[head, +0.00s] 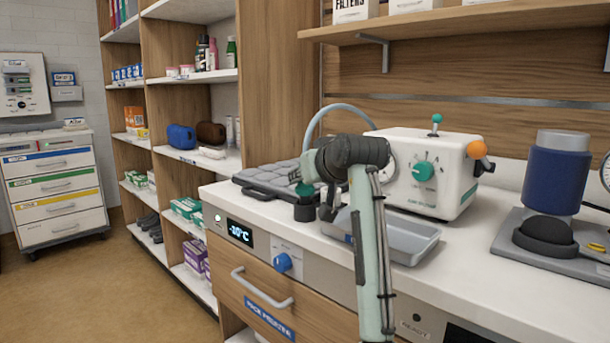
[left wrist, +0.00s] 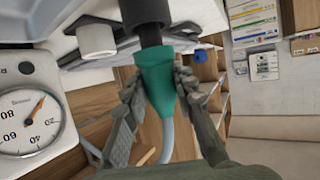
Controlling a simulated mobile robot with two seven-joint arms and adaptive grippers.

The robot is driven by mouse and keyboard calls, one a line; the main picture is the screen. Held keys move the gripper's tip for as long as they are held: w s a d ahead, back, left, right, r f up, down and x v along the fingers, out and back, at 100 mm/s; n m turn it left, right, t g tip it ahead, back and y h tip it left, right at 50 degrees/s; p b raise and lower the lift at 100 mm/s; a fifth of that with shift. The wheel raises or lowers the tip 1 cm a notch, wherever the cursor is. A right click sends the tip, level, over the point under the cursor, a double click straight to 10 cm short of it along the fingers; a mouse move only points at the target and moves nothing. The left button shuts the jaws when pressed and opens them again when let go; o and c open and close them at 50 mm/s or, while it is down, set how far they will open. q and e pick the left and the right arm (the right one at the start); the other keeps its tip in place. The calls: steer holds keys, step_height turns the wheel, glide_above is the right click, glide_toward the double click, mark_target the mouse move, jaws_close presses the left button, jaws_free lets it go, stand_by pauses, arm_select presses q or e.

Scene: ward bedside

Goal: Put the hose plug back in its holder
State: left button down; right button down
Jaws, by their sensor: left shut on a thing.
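The hose plug has a green body (left wrist: 157,80) with a dark tip, and a grey hose (head: 345,108) runs from it. My left gripper (left wrist: 154,98) is shut on the green body, one finger on each side. In the head view the green plug (head: 305,188) shows just above a black cup-like holder (head: 304,211) at the counter's front edge. In the left wrist view the dark tip points at the black holder (left wrist: 145,12) and meets it. How deep the tip sits cannot be told. My right gripper is not in view.
A white machine (head: 415,170) with a green dial and orange knob stands behind. A grey metal tray (head: 400,240) lies right of the holder, and a dark padded mat (head: 262,182) lies to the left. A pale cylinder (left wrist: 97,40) is close beside the holder.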

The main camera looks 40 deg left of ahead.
arm_select(q)
steer(key=shift+f+b, duration=0.45)
steer(key=shift+f, duration=0.6)
steer(key=c, duration=1.2)
jaws_free()
steer(key=shift+o, duration=0.2)
steer(key=v, duration=1.2)
